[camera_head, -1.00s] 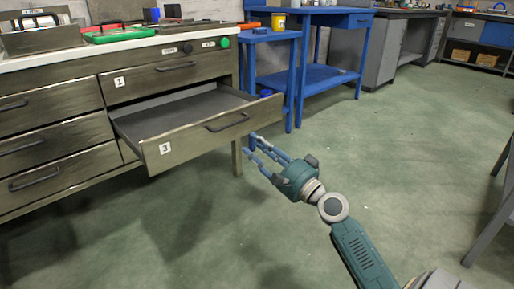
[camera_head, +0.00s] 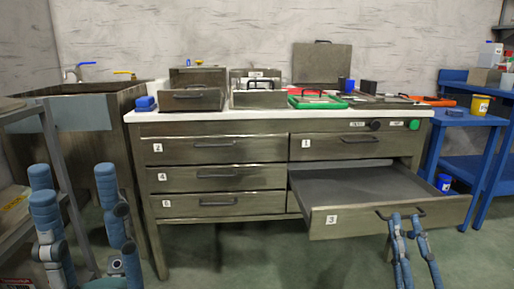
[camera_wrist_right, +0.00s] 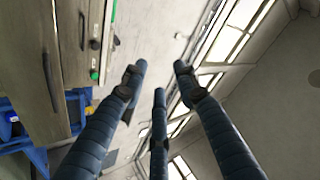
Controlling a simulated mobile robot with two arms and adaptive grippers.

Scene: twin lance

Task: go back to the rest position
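My left gripper (camera_head: 82,215) shows at the lower left of the head view, its blue fingers pointing up and spread apart with nothing between them. My right gripper (camera_head: 407,222) is at the lower right of the head view, in front of the open drawer labelled 3 (camera_head: 360,220). In the right wrist view my right gripper (camera_wrist_right: 158,85) has its fingers apart and nothing between them. Whether a right fingertip touches the drawer front cannot be told from the head view.
The wooden cabinet (camera_head: 215,150) has its other drawers shut. Its white top (camera_head: 215,116) bears boxes, a green tray (camera_head: 317,102) and a blue item (camera_head: 145,103). A grey rack (camera_head: 40,110) stands at left, a blue table (camera_head: 465,119) at right. Green floor is open in front.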

